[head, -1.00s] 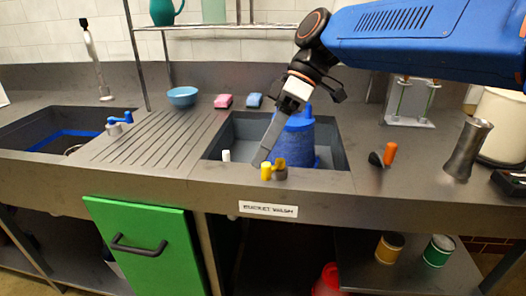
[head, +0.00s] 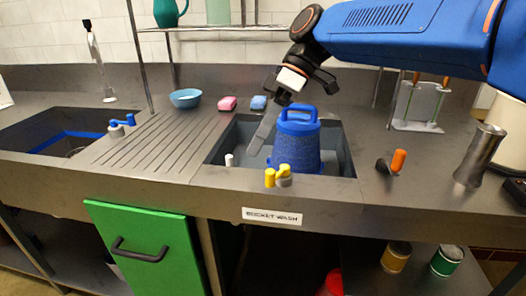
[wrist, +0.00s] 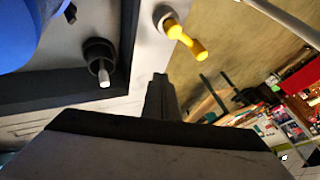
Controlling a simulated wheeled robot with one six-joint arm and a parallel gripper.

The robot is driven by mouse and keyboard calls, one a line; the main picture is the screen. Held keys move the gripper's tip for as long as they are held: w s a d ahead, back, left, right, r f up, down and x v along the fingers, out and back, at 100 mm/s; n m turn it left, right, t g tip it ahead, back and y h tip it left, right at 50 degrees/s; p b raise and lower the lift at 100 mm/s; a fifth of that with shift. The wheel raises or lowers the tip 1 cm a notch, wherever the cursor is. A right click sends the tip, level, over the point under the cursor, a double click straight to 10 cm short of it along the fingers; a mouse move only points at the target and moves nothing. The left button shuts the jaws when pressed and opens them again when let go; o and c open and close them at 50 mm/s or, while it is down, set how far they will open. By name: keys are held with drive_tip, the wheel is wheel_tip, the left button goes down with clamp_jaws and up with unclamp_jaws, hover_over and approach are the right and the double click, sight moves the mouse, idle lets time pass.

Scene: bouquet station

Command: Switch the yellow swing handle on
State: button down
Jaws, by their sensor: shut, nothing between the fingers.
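The yellow swing handle (head: 275,176) sits on a grey round base on the front rim of the sink, above the "BUCKET WASH" label (head: 272,216). Its arm points left from the base and ends in a thicker grip. It also shows in the wrist view (wrist: 187,40), up and to the right of the finger tips. My gripper (head: 254,149) is shut and empty. It points down over the sink, behind and left of the handle, apart from it. In the wrist view the closed fingers (wrist: 160,88) show below the handle's base.
A blue bucket (head: 297,150) stands in the sink, just right of my gripper. A short white-tipped post (head: 229,160) is left of the fingers. A blue-handled tap (head: 122,122) is by the left sink. An orange-handled tool (head: 398,161) lies to the right.

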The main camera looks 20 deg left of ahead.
drive_tip(key=w+r, duration=0.4)
drive_tip(key=r, duration=0.3)
drive_tip(key=shift+w+a, duration=0.15)
drive_tip(key=shift+w, duration=0.2)
